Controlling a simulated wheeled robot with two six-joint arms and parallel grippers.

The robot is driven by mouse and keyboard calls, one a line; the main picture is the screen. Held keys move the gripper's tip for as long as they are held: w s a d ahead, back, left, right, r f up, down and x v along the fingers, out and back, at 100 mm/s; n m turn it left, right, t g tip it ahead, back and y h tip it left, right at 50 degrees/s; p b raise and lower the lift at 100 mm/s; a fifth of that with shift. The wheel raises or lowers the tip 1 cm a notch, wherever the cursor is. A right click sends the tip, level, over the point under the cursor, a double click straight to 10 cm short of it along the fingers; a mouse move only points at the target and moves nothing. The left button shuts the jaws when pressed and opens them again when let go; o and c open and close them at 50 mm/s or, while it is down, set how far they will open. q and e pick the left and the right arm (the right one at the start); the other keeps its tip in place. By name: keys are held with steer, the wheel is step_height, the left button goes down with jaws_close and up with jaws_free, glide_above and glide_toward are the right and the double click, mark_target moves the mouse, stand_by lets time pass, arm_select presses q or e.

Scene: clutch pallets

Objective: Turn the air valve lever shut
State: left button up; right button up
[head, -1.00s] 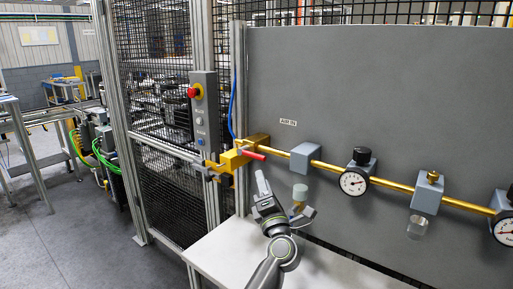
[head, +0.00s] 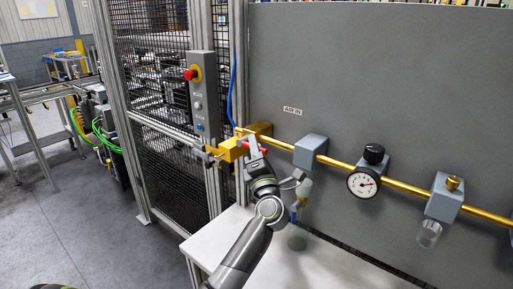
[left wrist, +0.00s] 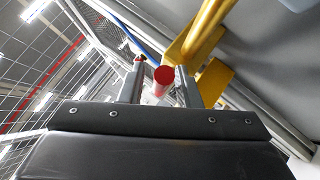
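The air valve is a yellow body (head: 232,150) at the left end of the brass pipe, near the AIR IN label. Its red lever (head: 263,151) sticks out in front of it, partly covered by my left gripper (head: 256,152). In the left wrist view the round red end of the lever (left wrist: 164,75) shows between the two grey fingers of my left gripper (left wrist: 160,88). The fingers are apart, one on each side of the lever, which looks nearer to the right finger. Whether either finger touches it I cannot tell. My right gripper is not in view.
The brass pipe (head: 405,187) runs right along a grey panel (head: 400,90), with a grey block (head: 310,150), a gauge (head: 363,184) and a clear bowl (head: 428,234). A white table (head: 260,258) lies below. A control box with a red button (head: 191,74) stands left.

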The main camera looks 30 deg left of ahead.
arm_select(q)
steer(key=shift+w, duration=0.1)
steer(key=c, duration=0.5)
jaws_close()
steer(key=shift+f, duration=0.1)
